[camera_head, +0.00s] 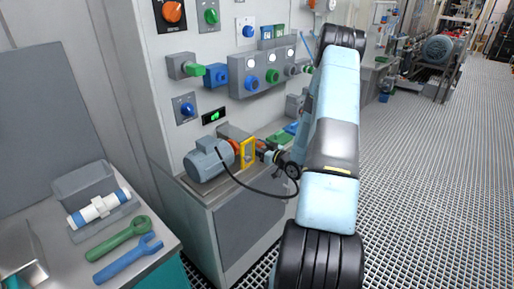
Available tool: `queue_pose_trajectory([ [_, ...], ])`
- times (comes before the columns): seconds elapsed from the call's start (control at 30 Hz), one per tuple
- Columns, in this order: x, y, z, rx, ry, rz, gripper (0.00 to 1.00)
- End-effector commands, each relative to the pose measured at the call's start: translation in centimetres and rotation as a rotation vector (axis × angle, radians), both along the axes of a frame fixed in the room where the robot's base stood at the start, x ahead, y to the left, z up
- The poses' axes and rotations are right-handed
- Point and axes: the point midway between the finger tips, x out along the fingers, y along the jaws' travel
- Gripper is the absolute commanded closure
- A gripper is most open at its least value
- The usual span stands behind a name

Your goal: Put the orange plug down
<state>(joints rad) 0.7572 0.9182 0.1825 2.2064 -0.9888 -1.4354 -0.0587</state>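My gripper (268,155) is small in the head view, at the end of my light blue arm, low over the bench beside the panel. A small orange piece (261,145), perhaps the orange plug, shows right by its fingertips. I cannot tell whether the fingers hold it or only stand in front of it. A yellow frame (248,152) stands upright just left of the gripper. Another orange-red part (234,146) shows between this frame and a grey-blue motor (208,160). The finger gap is too small to make out.
A black cable (255,190) loops from the motor towards my gripper. Green and blue pieces (281,138) lie behind the gripper. The panel with knobs (272,76) rises behind. A side table holds a grey bin (84,185), a white cylinder (99,208) and green (118,239) and blue wrenches (128,259).

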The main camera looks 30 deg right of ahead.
Motion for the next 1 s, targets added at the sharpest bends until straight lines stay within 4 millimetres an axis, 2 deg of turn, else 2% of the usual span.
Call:
queue_pose_trajectory([
  [0.6, -0.1, 0.0, -1.5, -0.001, 0.005, -0.001, 1.0],
  [0.63, -0.1, 0.0, -1.5, -0.001, 0.007, -0.001, 0.45],
  [0.87, -0.3, 0.0, -1.7, -0.002, 0.012, -0.001, 0.23],
  [1.0, -0.3, 0.0, -1.8, -0.003, 0.013, -0.001, 0.23],
])
